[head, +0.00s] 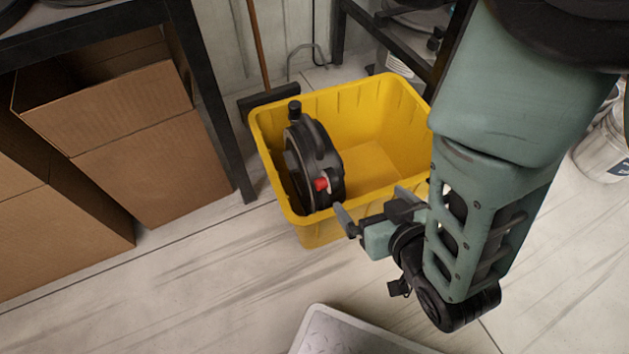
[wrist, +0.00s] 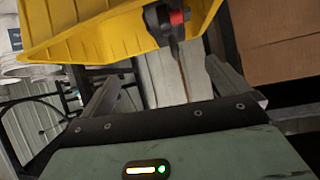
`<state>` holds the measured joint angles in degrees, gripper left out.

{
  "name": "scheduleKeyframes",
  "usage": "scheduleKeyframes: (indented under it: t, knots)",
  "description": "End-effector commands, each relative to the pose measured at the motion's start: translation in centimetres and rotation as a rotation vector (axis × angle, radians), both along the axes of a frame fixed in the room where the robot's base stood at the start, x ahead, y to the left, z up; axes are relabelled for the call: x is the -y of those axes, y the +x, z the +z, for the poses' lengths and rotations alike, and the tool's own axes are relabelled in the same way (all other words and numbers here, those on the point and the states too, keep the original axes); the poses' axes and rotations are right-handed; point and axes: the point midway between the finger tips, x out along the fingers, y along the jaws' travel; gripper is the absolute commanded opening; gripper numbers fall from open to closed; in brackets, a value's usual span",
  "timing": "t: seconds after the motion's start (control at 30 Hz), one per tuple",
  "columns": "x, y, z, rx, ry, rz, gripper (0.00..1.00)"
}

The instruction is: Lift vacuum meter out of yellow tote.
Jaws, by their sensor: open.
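The vacuum meter (head: 316,165) is a dark round disc-like device with a small red part. It stands on edge inside the yellow tote (head: 376,86), against the tote's left side. My gripper (head: 370,207) is at the tote's near side, by its front rim, with jaws apart and nothing between them. In the wrist view, the two fingers (wrist: 162,82) are spread wide. The yellow tote (wrist: 85,38) and a dark part of the vacuum meter (wrist: 172,22) with its red piece show beyond them at the top. The meter's lower part is hidden by the tote wall.
Cardboard boxes (head: 150,150) sit under a dark-legged table (head: 215,100) at the left. A broom (head: 262,60) stands behind the tote. White buckets (head: 602,145) are at the right. A grey textured plate (head: 345,335) lies in front. Floor left of the tote's front is clear.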

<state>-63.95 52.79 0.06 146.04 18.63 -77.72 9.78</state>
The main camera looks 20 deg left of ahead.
Motion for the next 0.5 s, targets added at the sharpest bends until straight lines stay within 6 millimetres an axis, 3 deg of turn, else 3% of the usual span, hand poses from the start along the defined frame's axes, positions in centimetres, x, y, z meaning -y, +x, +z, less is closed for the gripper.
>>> scheduleKeyframes:
  t: [0.03,0.1,0.33,0.5]
  knots:
    - [0.0,-0.3,-3.1,0.026,0.007,0.014,1.0]
    - [-0.1,-0.5,-4.5,0.062,0.023,0.028,1.0]
    - [-0.3,-0.9,-6.4,0.123,0.055,0.055,1.0]
    - [-1.7,0.5,-7.2,0.132,0.062,0.057,1.0]
